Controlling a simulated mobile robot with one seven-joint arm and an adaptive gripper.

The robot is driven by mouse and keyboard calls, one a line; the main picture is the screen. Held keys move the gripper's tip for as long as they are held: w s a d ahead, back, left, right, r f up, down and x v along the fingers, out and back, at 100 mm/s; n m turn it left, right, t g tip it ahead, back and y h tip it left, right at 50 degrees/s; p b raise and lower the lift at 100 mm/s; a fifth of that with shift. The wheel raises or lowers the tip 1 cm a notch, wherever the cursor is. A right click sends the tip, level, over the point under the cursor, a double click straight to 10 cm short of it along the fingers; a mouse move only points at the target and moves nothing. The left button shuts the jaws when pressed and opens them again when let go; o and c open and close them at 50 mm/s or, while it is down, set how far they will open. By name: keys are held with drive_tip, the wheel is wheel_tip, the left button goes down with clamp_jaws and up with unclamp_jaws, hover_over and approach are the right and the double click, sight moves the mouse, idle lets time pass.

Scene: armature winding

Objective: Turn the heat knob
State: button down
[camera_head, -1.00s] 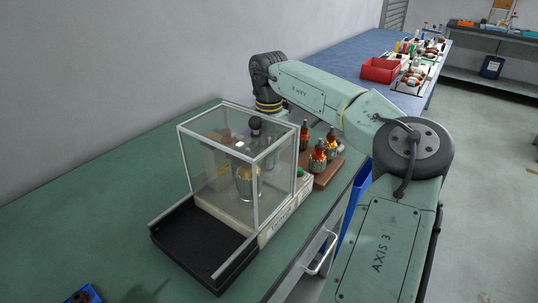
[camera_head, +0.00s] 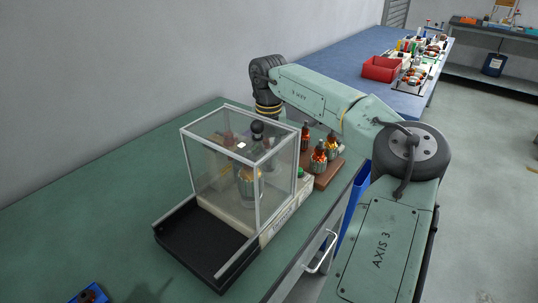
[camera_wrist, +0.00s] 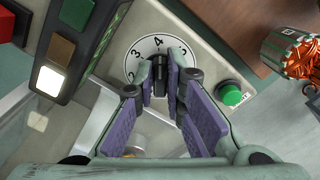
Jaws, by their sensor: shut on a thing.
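The heat knob (camera_wrist: 160,77) is a dark knob on a white round dial (camera_wrist: 132,62) with black numbers, of which 3, 4 and 5 show in the wrist view. My gripper (camera_wrist: 161,70) has its purple-padded fingers closed on the knob's two sides. The dial is on the light panel of the machine with the clear glass box (camera_head: 222,175) in the head view. In that view my gripper and the knob cannot be made out behind the box.
A green button (camera_wrist: 231,94) sits right of the dial. A dark strip with a lit white square (camera_wrist: 49,80) lies left. Copper-wound armatures (camera_head: 318,158) stand on a wooden block (camera_head: 329,176) beside the box.

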drive_tip(key=shift+n, duration=0.3)
drive_tip(key=c, duration=1.7)
unclamp_jaws()
drive_tip(key=shift+o, duration=0.2)
drive_tip(key=shift+r, duration=0.1)
wheel_tip(320, 180, up, 12)
drive_tip(key=shift+d, duration=0.1)
